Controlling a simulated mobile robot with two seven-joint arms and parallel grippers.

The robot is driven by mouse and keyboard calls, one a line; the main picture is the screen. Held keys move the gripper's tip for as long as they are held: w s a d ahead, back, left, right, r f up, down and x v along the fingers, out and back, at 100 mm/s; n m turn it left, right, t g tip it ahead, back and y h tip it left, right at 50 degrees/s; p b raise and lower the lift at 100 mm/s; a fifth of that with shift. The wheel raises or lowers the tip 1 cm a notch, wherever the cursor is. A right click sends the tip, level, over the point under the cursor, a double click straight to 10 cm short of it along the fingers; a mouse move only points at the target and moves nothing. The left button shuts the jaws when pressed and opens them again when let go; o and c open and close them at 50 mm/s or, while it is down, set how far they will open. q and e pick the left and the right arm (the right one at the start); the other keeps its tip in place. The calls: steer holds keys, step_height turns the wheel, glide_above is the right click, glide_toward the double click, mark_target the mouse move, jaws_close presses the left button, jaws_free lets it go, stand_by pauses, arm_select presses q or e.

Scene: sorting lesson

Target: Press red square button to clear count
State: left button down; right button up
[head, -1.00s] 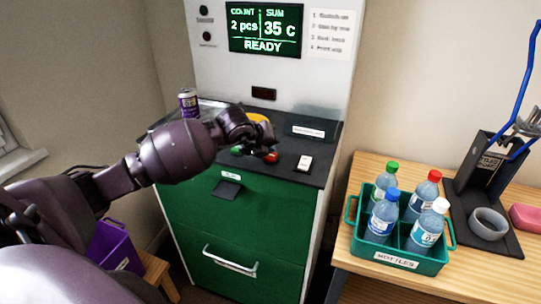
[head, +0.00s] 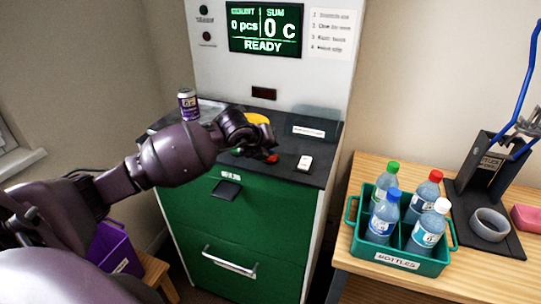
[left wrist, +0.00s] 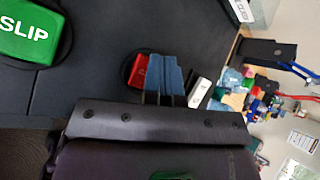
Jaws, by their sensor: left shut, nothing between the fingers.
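The red square button (head: 271,158) sits on the dark counter of the green machine, near its front edge. In the left wrist view the red button (left wrist: 138,71) shows beside my fingertips and is partly hidden by them. My left gripper (head: 262,146) is shut and empty, right at the button; I cannot tell whether it touches it. Its blue-grey fingers (left wrist: 166,75) show in the left wrist view. The screen (head: 265,30) reads 0 pcs, sum 0 C, READY. A green SLIP button (left wrist: 25,30) shows in the left wrist view. My right gripper is not in view.
A purple can (head: 188,104) stands at the counter's back left. A white switch (head: 305,163) lies right of the red button. A teal crate (head: 398,261) of bottles stands on the wooden table (head: 350,235) at right. A purple bin (head: 117,250) is at lower left.

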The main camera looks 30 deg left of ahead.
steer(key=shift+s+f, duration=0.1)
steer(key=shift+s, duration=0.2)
arm_select(q)
steer(key=shift+r, duration=0.4)
steer(key=shift+r+p, duration=0.5)
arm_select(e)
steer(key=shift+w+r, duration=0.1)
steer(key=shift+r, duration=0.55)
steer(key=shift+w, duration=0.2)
